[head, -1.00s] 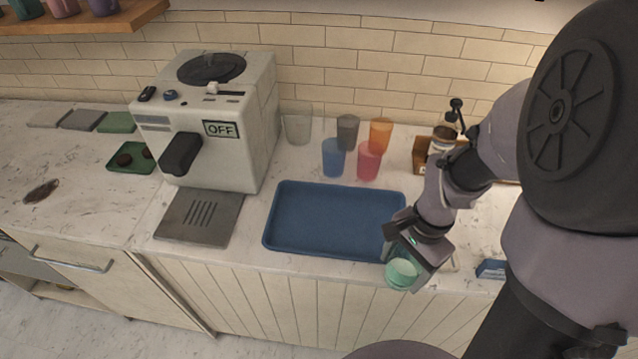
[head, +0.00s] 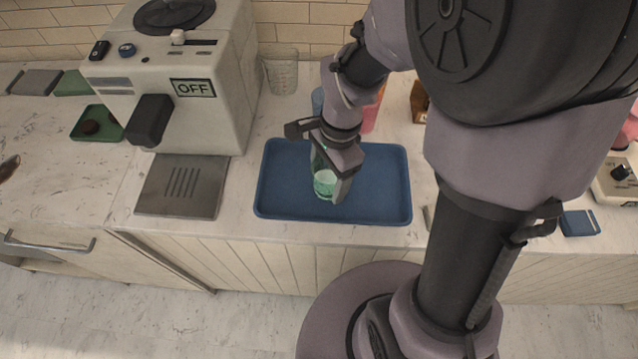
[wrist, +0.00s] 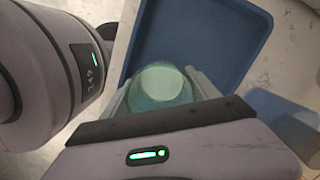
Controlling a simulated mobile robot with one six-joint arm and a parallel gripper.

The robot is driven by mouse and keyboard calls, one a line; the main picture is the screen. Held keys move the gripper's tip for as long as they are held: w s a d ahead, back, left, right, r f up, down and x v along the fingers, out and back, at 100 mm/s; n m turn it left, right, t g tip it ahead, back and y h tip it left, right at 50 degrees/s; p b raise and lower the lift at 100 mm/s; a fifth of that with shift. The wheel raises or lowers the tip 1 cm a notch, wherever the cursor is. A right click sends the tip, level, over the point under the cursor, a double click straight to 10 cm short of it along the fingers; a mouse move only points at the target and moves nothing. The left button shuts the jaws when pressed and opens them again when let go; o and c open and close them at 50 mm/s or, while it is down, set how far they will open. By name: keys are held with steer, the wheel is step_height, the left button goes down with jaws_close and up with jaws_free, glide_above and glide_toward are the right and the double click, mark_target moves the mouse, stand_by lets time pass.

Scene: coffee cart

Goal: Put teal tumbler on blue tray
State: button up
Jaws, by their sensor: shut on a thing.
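The teal tumbler (head: 325,185) is held in my gripper (head: 335,180), over the middle of the blue tray (head: 385,195) in the head view. In the wrist view the teal tumbler (wrist: 161,92) sits between the two fingers of my gripper (wrist: 163,95), with the blue tray (wrist: 235,40) behind it. The gripper is shut on the tumbler. I cannot tell whether the tumbler's base touches the tray. The tray is otherwise bare where it shows.
The coffee machine (head: 205,100) with its drip plate (head: 182,188) stands left of the tray. A clear cup (head: 281,75), a blue cup (head: 318,100) and a pink cup (head: 371,112) stand behind it, partly hidden by my arm. A small blue box (head: 579,223) lies at the right.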

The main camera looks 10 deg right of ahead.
mark_target(329, 179)
steer(key=shift+w+a+f, duration=0.25)
steer(key=shift+w+a, duration=0.35)
steer(key=shift+a, duration=0.2)
step_height(329, 179, down, 4)
steer(key=shift+r+b, duration=0.25)
steer(key=shift+b, duration=0.9)
steer(key=shift+r, duration=0.15)
steer(key=o, duration=1.6)
